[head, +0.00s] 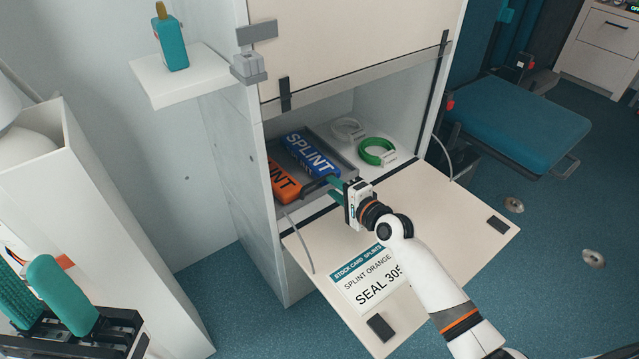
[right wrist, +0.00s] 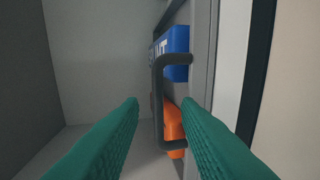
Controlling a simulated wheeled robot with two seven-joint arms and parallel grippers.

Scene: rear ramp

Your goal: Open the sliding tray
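The sliding tray (head: 343,162) is a grey tray in the lower compartment of the white cabinet. It holds a blue splint pack (head: 311,151) and an orange splint pack (head: 285,183). Its dark bar handle (right wrist: 157,100) shows in the right wrist view, in line with the gap between my right fingers. My right gripper (head: 334,184) is at the tray's front, with its teal fingers apart; the right wrist view (right wrist: 158,112) shows nothing clamped. Whether the fingertips touch the handle I cannot tell. My left gripper (head: 42,292) is open and empty at the lower left.
The lowered flap (head: 455,222), with a stock card (head: 368,280), lies under my right arm. A green ring (head: 377,151) and a white ring (head: 347,129) sit right of the tray. A side shelf (head: 178,82) holds a teal bottle (head: 172,42). A blue seat (head: 520,120) stands at right.

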